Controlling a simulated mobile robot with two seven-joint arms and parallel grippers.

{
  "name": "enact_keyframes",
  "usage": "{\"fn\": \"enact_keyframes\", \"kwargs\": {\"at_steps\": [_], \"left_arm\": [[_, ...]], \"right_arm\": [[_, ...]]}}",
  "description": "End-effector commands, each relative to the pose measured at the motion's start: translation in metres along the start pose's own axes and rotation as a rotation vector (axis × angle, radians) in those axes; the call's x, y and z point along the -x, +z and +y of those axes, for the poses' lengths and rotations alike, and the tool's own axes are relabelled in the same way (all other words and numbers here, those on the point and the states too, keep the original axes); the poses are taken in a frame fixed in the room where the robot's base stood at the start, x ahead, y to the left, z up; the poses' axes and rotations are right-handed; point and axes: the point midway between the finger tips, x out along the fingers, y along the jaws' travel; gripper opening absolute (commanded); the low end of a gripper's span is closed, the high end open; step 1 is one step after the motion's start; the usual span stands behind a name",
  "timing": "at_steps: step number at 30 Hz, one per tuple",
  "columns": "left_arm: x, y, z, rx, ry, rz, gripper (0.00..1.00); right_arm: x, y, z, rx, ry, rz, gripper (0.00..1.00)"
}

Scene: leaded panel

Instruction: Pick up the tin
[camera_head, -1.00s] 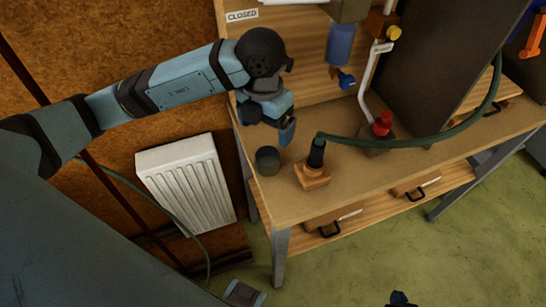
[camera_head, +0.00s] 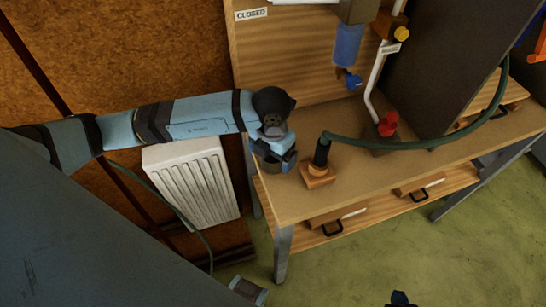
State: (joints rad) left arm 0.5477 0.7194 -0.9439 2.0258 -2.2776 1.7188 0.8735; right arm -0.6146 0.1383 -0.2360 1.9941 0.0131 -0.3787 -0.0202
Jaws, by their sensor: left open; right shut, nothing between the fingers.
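The tin (camera_head: 271,167), a small dark grey-green cylinder, stands upright on the left front corner of the wooden bench (camera_head: 290,202). My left gripper (camera_head: 277,163) is at the tin, pointing down, with its fingers open. The gripper hides the tin's upper part, and I cannot tell whether the fingers touch it. My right gripper (camera_head: 400,299) shows only as a small dark tip at the bottom edge, shut and empty, far from the tin.
A black upright nozzle on a wooden block (camera_head: 318,177) stands just right of the tin, with a green hose (camera_head: 430,143) running from it. A red knob (camera_head: 388,124) and white pipe stand behind. A white radiator (camera_head: 193,183) is left of the bench.

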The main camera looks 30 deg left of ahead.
Motion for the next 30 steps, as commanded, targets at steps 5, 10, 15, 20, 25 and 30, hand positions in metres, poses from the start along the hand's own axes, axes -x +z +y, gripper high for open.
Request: {"fn": "enact_keyframes", "kwargs": {"at_steps": [5,10,15,20,25,30], "left_arm": [[-0.013,0.000,0.000,0.000,0.000,-0.001,0.93],[-0.012,0.000,0.000,0.000,0.000,-0.001,0.86],[-0.012,0.000,0.000,0.000,0.000,-0.001,0.47],[-0.012,0.000,0.000,0.000,0.000,-0.001,0.39],[-0.011,0.000,0.000,0.000,0.000,-0.001,0.39],[-0.001,0.001,0.000,0.000,0.001,-0.003,0.39]], "right_arm": [[0.000,0.001,0.000,0.001,0.000,-0.001,0.00],[0.000,0.001,0.000,0.001,0.001,-0.002,0.00],[0.000,0.001,0.001,0.001,0.002,-0.001,0.00],[0.000,-0.001,0.001,0.001,0.002,0.001,0.00],[0.001,-0.002,0.001,0.001,0.002,0.004,0.00],[0.001,-0.002,0.002,0.002,0.002,0.003,0.00]]}}
